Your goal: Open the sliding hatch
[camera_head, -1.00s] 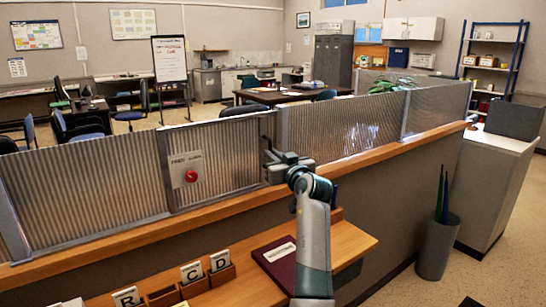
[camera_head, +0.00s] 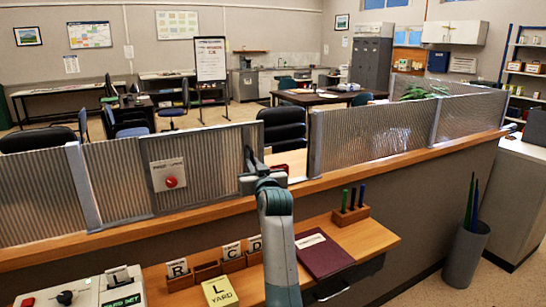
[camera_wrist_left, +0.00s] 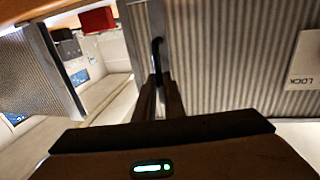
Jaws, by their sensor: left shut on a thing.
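The sliding hatch (camera_head: 218,150) is a ribbed, translucent panel in a grey frame above the wooden counter. It carries a pale plate with a red knob (camera_head: 171,182). Its right edge stands apart from the fixed panel (camera_head: 365,130), with a clear gap between them. My left gripper (camera_head: 251,170) is at the hatch's right edge. In the left wrist view, it is shut on the dark upright handle (camera_wrist_left: 157,55), beside the ribbed hatch (camera_wrist_left: 225,55). My right gripper is out of view.
The wooden ledge (camera_head: 230,205) runs below the panels. A lower shelf holds a card box (camera_head: 205,271), a yellow pad (camera_head: 220,291), a dark red folder (camera_head: 322,255), a pen block (camera_head: 350,214) and a control box (camera_head: 85,293). A bin (camera_head: 466,255) stands right.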

